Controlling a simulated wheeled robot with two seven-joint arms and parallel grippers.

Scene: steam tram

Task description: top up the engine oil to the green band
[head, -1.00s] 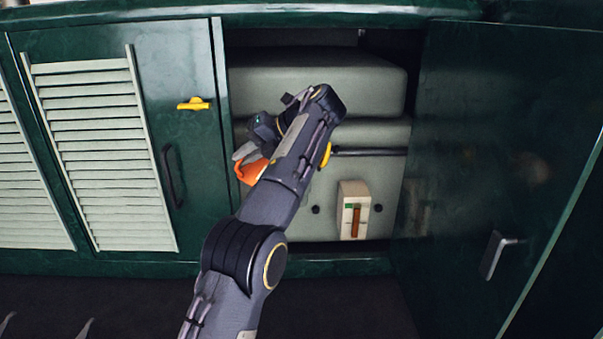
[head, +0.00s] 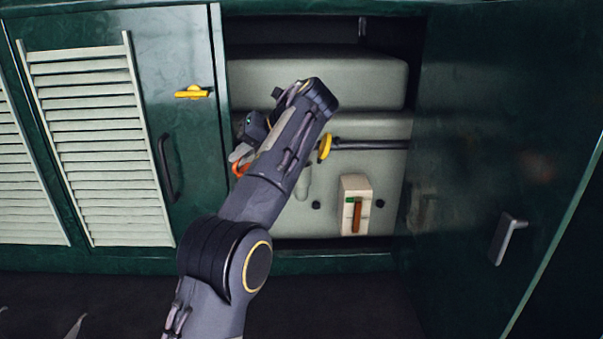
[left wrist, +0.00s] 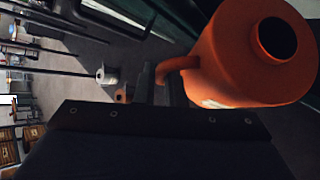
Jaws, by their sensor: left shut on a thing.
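An orange oil can (left wrist: 235,62) with a round dark opening fills the right of the left wrist view, its handle at the gripper. In the head view only a bit of its orange handle (head: 239,169) shows; my arm hides the rest. My left gripper (head: 241,156) is shut on the can in front of the open engine bay. A cream oil gauge (head: 345,222) on the engine has a green mark and a reddish-brown column; its top looks beside the mark, but is too small to be sure. My right gripper is in neither view.
The grey engine block (head: 385,185) sits in the open bay. A yellow knob (head: 325,147) is at the end of a dark pipe. The open green door (head: 480,140) bounds the right. A shut louvred door (head: 143,40) with a yellow latch (head: 192,92) is left.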

